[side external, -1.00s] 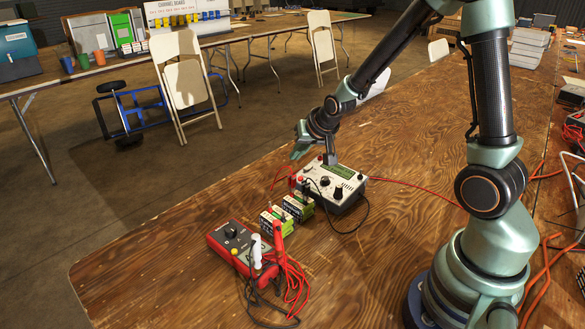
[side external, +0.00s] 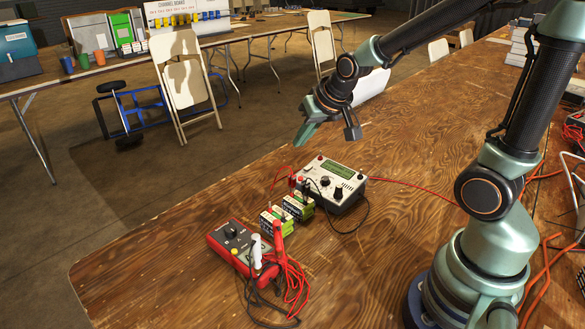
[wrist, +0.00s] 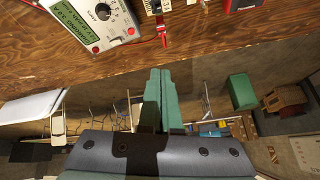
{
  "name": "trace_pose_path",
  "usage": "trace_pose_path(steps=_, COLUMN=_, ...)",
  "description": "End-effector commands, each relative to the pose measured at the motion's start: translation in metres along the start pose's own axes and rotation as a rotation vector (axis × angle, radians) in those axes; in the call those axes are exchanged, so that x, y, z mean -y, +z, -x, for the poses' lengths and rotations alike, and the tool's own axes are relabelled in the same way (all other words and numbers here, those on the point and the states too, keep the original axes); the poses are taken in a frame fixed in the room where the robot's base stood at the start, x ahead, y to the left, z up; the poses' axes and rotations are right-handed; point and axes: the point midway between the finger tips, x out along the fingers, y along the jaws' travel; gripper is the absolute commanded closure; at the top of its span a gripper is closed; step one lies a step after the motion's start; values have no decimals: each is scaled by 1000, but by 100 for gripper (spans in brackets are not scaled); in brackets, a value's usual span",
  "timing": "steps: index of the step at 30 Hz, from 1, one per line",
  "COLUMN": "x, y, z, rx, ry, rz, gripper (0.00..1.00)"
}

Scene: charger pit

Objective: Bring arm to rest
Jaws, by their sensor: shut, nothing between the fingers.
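My gripper (side external: 305,130) is in the air above the far edge of the wooden table (side external: 160,265), above and behind the white charger. In the wrist view my gripper (wrist: 160,75) shows its two green fingers pressed together with nothing between them. The white charger (side external: 347,174), with a green display, knobs and red and black leads, stands on the table. It also shows at the top left of the wrist view (wrist: 85,22). My gripper is apart from everything.
Small green-and-white battery packs (side external: 298,207) stand beside the charger. A red meter (side external: 232,240) with coiled red and black leads lies at the front left. Folding chairs (side external: 185,88) and a long table with bins are behind. Red cables run along the right.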

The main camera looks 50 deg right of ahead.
Motion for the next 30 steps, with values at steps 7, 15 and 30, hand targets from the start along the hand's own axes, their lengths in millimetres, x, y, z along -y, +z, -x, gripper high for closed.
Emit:
trace_pose_path(steps=7, x=16, y=33, z=72, rx=45, ry=-29, rz=196, gripper=100)
trace_pose_path(steps=15, x=17, y=67, z=113, rx=88, ry=-47, rz=333, gripper=100)
trace_pose_path(steps=30, x=16, y=72, z=118, rx=98, ry=-49, rz=353, gripper=100)
